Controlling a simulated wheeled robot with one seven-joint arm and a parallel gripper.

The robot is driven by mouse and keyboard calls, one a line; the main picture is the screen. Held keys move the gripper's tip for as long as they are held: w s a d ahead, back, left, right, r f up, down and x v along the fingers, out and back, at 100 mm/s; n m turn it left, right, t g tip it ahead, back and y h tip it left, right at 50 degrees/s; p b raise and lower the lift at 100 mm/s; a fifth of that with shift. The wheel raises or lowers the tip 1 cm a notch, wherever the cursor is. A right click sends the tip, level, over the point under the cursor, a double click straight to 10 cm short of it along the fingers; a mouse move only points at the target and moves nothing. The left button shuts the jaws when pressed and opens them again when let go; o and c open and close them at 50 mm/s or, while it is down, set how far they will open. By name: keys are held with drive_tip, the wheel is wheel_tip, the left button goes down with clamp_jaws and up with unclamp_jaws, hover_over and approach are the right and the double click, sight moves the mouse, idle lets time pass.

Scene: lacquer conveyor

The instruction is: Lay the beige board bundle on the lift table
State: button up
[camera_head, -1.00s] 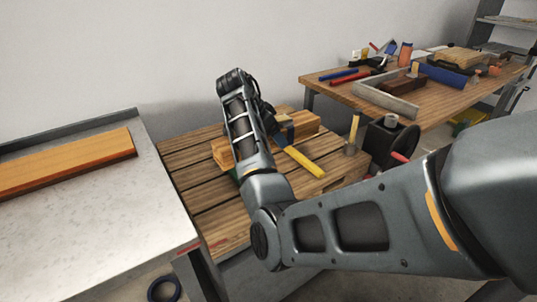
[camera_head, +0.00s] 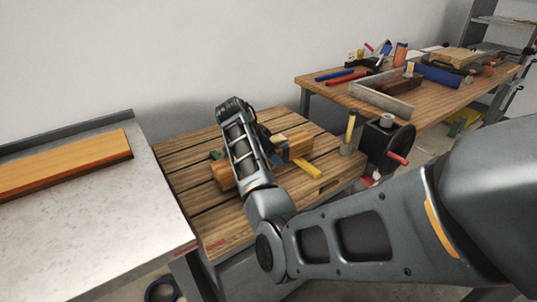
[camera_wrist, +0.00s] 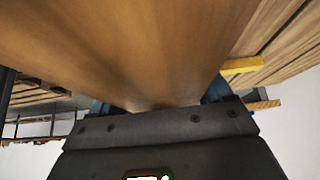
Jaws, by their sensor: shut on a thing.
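The beige board bundle (camera_head: 297,146) is a light wooden block over the slatted wooden table top (camera_head: 225,221), which I take for the lift table. My gripper (camera_head: 277,149) is shut on the bundle, with my forearm hiding its middle. In the wrist view the bundle (camera_wrist: 140,45) fills the upper middle, between the fingers of my gripper (camera_wrist: 158,102). The bundle sits low over the slats; whether it touches them I cannot tell.
A yellow strip (camera_head: 308,169) lies beside the bundle. A metal-topped bench (camera_head: 85,220) bears an orange board (camera_head: 70,163). A cluttered workbench (camera_head: 335,92) stands behind right.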

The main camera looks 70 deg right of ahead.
drive_tip(key=shift+f, duration=0.1)
drive_tip(key=o, duration=1.8)
drive_tip(key=shift+o, duration=0.2)
drive_tip(key=shift+w+a+r, duration=0.1)
drive_tip(key=shift+r, duration=0.25)
drive_tip(key=v, duration=1.1)
drive_tip(key=shift+a+r, duration=0.15)
drive_tip(key=shift+r, duration=0.05)
drive_tip(key=shift+r, duration=0.1)
